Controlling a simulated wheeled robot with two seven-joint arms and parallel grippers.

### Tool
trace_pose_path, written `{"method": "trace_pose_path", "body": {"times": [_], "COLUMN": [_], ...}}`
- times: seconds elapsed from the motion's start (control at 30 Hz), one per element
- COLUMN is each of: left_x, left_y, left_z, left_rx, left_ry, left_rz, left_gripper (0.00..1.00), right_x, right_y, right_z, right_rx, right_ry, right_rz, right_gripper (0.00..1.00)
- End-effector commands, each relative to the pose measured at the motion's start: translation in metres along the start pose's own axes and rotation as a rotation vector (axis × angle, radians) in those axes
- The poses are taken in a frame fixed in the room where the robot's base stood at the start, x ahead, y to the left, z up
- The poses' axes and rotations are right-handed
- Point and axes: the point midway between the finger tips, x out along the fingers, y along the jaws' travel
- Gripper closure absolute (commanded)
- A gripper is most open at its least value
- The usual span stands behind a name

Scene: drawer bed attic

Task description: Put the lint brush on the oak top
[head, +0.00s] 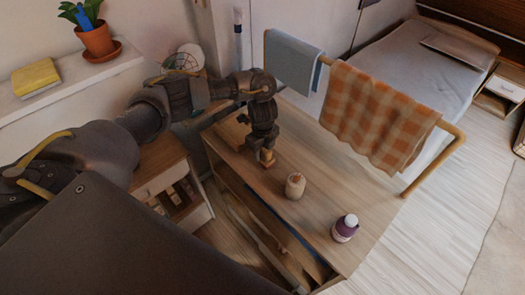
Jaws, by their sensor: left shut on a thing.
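My left gripper (266,156) reaches in from the left and points down over the left part of the oak top (335,185). It is shut on a small tan wooden piece, which I take for the lint brush (267,159); the fingers hide most of it. The piece is at or just above the oak top; I cannot tell whether it touches. My right gripper is not in view.
A tan jar (295,187) and a purple bottle with a white cap (345,229) stand on the oak top. A wooden rail with a checked cloth (375,115) and a blue-grey towel (291,60) runs behind. Bare top lies between jar and rail.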

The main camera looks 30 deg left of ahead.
Motion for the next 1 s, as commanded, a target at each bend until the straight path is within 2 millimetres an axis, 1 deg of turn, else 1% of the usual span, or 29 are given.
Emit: {"method": "trace_pose_path", "body": {"times": [0.03, 0.07, 0.2, 0.47, 0.57, 0.67, 0.77, 0.9, 1.0], "left_x": [0.003, 0.002, 0.002, 0.001, -0.005, -0.019, -0.040, -0.070, -0.089], "left_y": [0.000, 0.000, 0.000, 0.000, -0.001, -0.002, -0.001, -0.001, -0.001], "left_z": [0.000, 0.000, 0.000, 0.000, 0.000, 0.000, 0.001, 0.001, 0.001], "left_rx": [0.000, 0.000, 0.000, 0.000, 0.000, 0.003, 0.003, 0.003, 0.003], "left_ry": [0.000, 0.000, 0.000, 0.000, -0.001, -0.002, -0.004, -0.004, -0.003], "left_rz": [0.001, 0.000, 0.001, 0.000, -0.001, -0.004, -0.004, -0.004, -0.004], "left_gripper": [0.81, 0.56, 0.38, 0.38, 0.38, 0.38, 0.38, 0.38, 0.38], "right_x": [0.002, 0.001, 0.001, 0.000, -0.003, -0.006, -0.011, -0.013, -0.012], "right_y": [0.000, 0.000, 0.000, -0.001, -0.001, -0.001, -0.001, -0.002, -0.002], "right_z": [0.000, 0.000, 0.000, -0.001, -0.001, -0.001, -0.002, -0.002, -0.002], "right_rx": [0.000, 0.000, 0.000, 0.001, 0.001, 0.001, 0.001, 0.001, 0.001], "right_ry": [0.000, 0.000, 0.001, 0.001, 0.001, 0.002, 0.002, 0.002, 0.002], "right_rz": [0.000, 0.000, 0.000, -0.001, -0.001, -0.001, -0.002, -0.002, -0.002], "right_gripper": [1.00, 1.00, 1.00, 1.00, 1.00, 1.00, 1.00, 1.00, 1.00]}}
